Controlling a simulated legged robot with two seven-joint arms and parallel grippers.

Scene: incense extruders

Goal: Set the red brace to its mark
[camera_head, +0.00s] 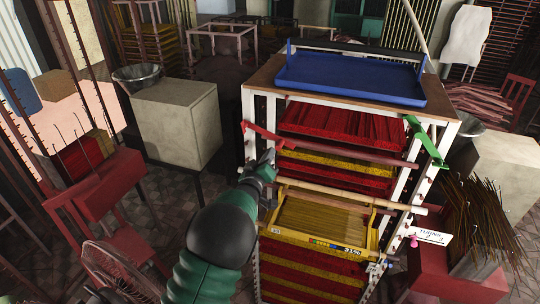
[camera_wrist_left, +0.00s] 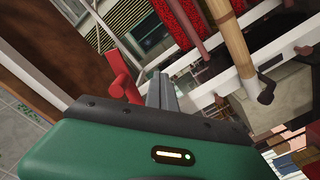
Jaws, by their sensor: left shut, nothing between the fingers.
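The red brace (camera_head: 262,134) is at the upper left post of the white rack (camera_head: 248,108), sloping down to the right toward a dark red bar. In the left wrist view the red brace (camera_wrist_left: 122,78) stands just left of my fingers. My left gripper (camera_head: 268,158) is shut and empty, close below the brace; its fingers (camera_wrist_left: 160,90) show in the wrist view. I cannot tell whether they touch the brace. I cannot make out which mark on the rack is the brace's. A white card (camera_head: 431,235) reading "TURNS" with a 3 hangs at the right. My right gripper is not in view.
A green brace (camera_head: 427,142) is on the rack's upper right post. A blue tray (camera_head: 350,76) sits on top. A bamboo pole (camera_head: 345,193) crosses in front.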

